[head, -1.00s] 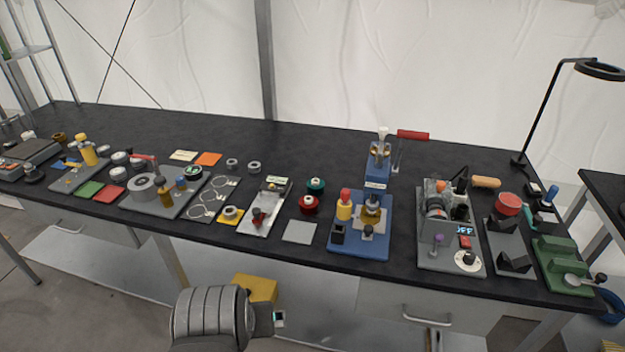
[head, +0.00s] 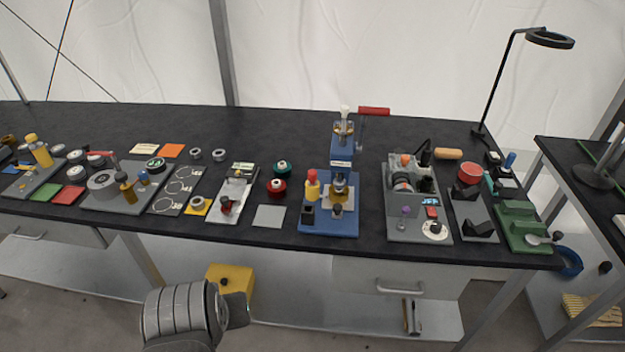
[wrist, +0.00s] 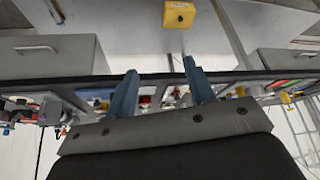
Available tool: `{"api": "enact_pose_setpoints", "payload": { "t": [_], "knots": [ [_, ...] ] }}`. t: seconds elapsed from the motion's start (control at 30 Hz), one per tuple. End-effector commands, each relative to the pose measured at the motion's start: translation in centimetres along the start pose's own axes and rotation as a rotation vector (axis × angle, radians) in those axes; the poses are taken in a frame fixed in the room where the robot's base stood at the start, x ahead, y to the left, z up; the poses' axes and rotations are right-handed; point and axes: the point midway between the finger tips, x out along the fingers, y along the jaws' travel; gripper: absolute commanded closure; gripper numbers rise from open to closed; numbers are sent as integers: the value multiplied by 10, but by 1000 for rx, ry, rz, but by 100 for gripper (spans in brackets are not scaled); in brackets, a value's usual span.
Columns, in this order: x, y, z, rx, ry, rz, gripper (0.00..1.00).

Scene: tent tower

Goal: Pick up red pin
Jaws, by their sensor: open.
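I cannot surely pick out the red pin. A small dark-red upright part (head: 226,204) stands on a silver plate (head: 238,183) near the middle front of the bench in the head view, and it is too small to tell its shape. My gripper (wrist: 160,66) shows two blue-grey fingers apart with nothing between them in the wrist view. In the head view my arm's end is low in front of the bench, below and apart from the small parts, and its fingers are not clear there.
The black bench (head: 275,140) is crowded along its front with fixtures. Red and green spools (head: 277,188) stand right of the silver plate, then a blue fixture (head: 330,228). A yellow box (head: 228,275) lies below. A lamp (head: 550,38) rises at right. The bench's back is mostly clear.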

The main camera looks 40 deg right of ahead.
Motion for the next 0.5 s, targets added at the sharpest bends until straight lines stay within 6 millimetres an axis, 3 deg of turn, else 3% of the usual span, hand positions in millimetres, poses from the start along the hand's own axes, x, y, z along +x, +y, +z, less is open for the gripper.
{"api": "enact_pose_setpoints", "payload": {
  "t": [0.13, 0.23, 0.5],
  "knots": [
    [1, 2, -5, 9, 10, 8, 51],
    [6, 11, -21, 35, 45, 35, 51],
    [30, 63, -98, 140, 242, 153, 51]
  ]
}}
